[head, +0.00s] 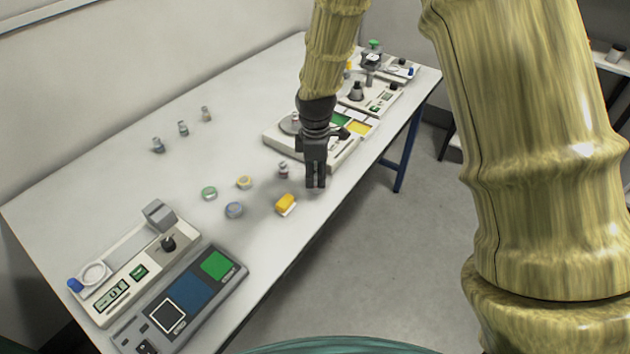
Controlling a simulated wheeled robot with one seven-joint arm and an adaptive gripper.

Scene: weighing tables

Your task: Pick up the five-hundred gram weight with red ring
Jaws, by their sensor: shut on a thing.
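My gripper (315,184) points down over the right part of the table, its dark fingers close together. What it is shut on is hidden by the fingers. A small metal weight with a reddish band (283,171) stands upright just left of the fingers, with a gap between them in the picture. Its gram marking is too small to read. Another small weight (295,118) shows on the pan of the scale behind my gripper; its ring is unclear. Weights with a bluish band (158,145), a green band (183,128) and an unclear band (206,114) stand at the back left.
A balance (138,272) and a grey panel device (183,300) stand front left. A scale (285,141) stands close behind my gripper.

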